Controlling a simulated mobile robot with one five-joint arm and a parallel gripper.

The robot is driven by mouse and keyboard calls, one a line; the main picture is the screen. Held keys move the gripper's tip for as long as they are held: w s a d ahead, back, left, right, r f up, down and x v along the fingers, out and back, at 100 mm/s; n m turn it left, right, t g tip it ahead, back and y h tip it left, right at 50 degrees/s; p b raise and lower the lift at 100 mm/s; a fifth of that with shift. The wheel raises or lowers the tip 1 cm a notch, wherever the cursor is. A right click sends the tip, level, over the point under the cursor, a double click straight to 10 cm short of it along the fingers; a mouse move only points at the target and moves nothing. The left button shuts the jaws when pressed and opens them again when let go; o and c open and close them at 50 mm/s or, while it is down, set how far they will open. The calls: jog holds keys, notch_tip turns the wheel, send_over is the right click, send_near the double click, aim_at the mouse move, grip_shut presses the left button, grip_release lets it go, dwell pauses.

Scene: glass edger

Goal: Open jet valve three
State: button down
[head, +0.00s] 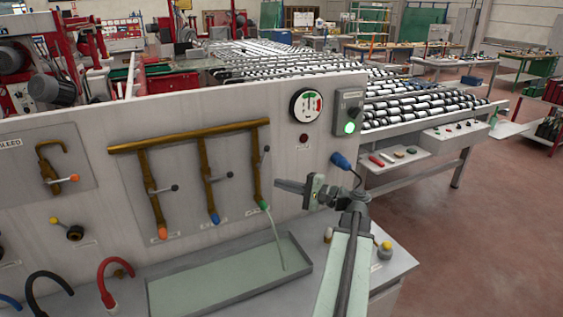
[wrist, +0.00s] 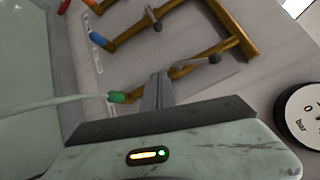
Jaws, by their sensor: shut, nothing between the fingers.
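Three brass jet valves hang from a brass rail (head: 190,135) on the grey panel. The rightmost branch, with a green nozzle (head: 264,204), has its lever (head: 266,152) turned roughly along its pipe. A stream of water (head: 276,238) runs from this nozzle into the tray. The levers of the orange-tipped (head: 174,188) and blue-tipped (head: 228,175) branches stick out sideways. My gripper (head: 280,186) is shut and empty, just right of the green-tipped branch and below its lever. In the wrist view, the fingers (wrist: 158,88) overlap that pipe beside the green nozzle (wrist: 117,97); contact cannot be told.
A shallow tray (head: 230,283) lies below the nozzles. A pressure gauge (head: 306,105) and a box with a lit green button (head: 349,127) are at the panel's right. A bleed valve (head: 52,168) is at the left. Open floor lies at the right.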

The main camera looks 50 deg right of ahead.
jog(key=s+d+r+m+t+h, duration=0.3)
jog(key=s+d+r, duration=0.1)
jog(key=s+d, duration=0.4)
jog(key=p, duration=0.2)
send_near(264, 157)
jog(key=w+d+r, duration=0.2)
jog(key=w+d, duration=0.1)
jog(key=d, duration=0.2)
jog(key=w+a, duration=0.1)
jog(key=w+a+r+p, duration=0.1)
jog(key=a, duration=0.1)
jog(key=shift+w+r, duration=0.1)
jog(key=shift+w, duration=0.25)
